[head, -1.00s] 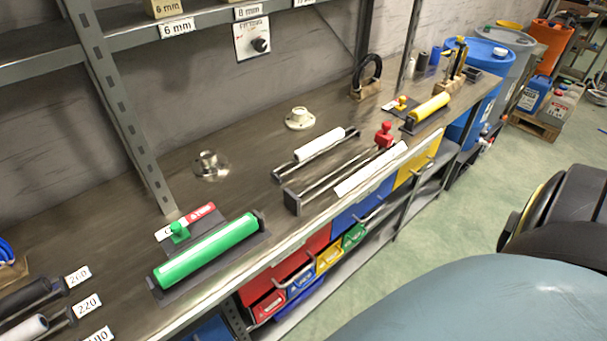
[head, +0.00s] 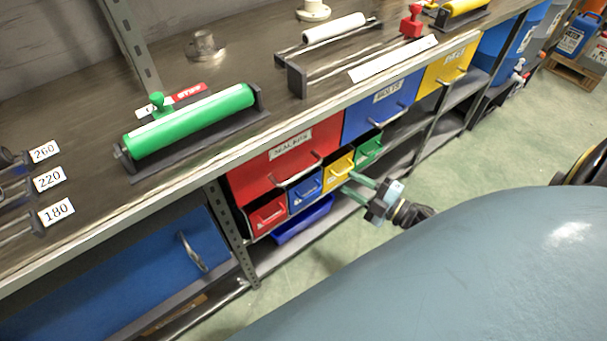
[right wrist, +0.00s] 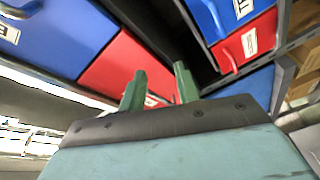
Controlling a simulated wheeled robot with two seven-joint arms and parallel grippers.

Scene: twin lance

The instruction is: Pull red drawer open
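The large red drawer (head: 262,176) is under the bench in the head view. It has a white label and a bar handle (head: 297,172), and its front looks shut. My right gripper (head: 347,185) is in front of the small bins, right of and below the red drawer's handle. Its two green fingers are apart with nothing visible between them. In the right wrist view the fingers (right wrist: 159,80) stand apart before a red front (right wrist: 118,62); I cannot tell whether they touch it. My left gripper is not in view.
A blue drawer (head: 378,112) and a yellow drawer (head: 445,72) sit right of the red one. Small red (head: 267,216), blue (head: 304,191), yellow (head: 339,171) and green (head: 368,148) bins hang below. The bench edge overhangs them. Green floor (head: 450,170) is clear to the right.

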